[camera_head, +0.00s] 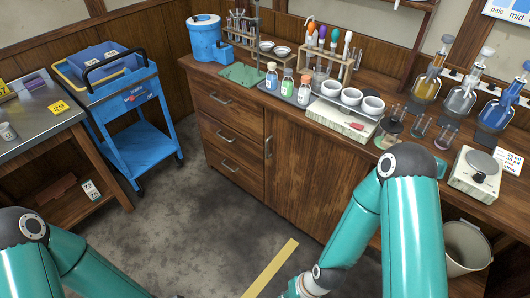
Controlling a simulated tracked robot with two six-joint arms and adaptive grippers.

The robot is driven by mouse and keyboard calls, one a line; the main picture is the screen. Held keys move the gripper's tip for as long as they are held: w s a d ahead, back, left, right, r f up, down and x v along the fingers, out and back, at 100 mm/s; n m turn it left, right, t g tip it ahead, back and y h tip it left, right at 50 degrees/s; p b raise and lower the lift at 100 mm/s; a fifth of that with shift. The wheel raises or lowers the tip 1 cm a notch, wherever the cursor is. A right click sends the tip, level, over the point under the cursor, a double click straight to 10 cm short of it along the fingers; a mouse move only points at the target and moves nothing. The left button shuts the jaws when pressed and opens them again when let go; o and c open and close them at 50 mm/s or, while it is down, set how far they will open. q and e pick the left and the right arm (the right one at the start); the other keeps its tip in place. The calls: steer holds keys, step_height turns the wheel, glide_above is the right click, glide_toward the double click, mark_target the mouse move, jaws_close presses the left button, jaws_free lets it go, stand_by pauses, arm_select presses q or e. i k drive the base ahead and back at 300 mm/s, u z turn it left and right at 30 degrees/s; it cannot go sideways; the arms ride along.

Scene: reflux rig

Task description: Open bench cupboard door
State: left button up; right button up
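The wooden bench cupboard door (308,165) is in the middle of the head view, in the bench front to the right of the drawers. It looks shut, flush with the bench front. Its upright metal handle (268,148) is on the door's left edge, with nothing touching it. My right arm crosses in front of the door's right part and hides some of it. That arm runs down to the bottom edge, and its gripper is out of the picture. My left arm shows only at the bottom left corner, and its gripper is out of the picture too.
Several drawers (230,130) with metal handles are left of the door. Glassware, bottles and white cups (351,97) stand on the bench top. A blue cart (135,120) and a side table (38,120) are at left. A bin (464,248) stands at right. The floor before the drawers is clear.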

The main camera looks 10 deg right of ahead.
mark_target(310, 180)
steer(key=z, duration=0.1)
steer(key=i, duration=0.9)
steer(key=u, duration=0.1)
